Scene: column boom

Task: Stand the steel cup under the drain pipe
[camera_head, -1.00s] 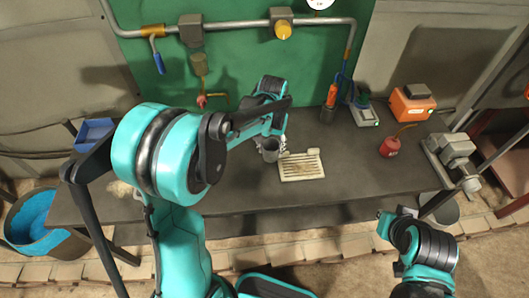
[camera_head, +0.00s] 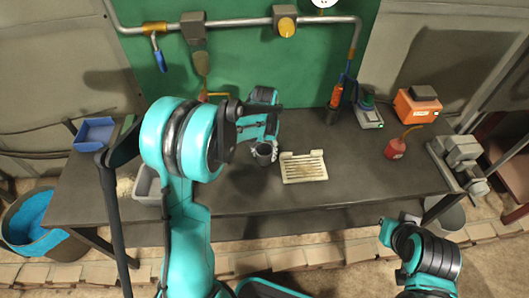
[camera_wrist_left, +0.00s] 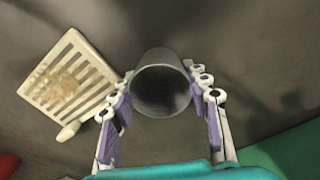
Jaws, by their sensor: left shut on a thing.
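The steel cup (camera_head: 264,154) is a grey open-topped cylinder just left of the slatted drip tray (camera_head: 304,168). My left gripper (camera_head: 263,149) is shut on it, with a finger on each side. The left wrist view shows the cup (camera_wrist_left: 162,84) between the purple-padded fingers (camera_wrist_left: 163,100), its mouth open to the camera. I cannot tell its exact height over the table. At the green panel, a sight glass (camera_head: 201,64) hangs above a yellow pipe piece (camera_head: 217,95), which may be the drain pipe; my left arm partly hides this area.
The dark table (camera_head: 340,180) carries a blue bin (camera_head: 95,132) at left, and a red oil can (camera_head: 396,149) and orange box (camera_head: 416,104) at right. A grey container (camera_head: 147,183) is partly behind my left arm. The table between cup and panel looks clear.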

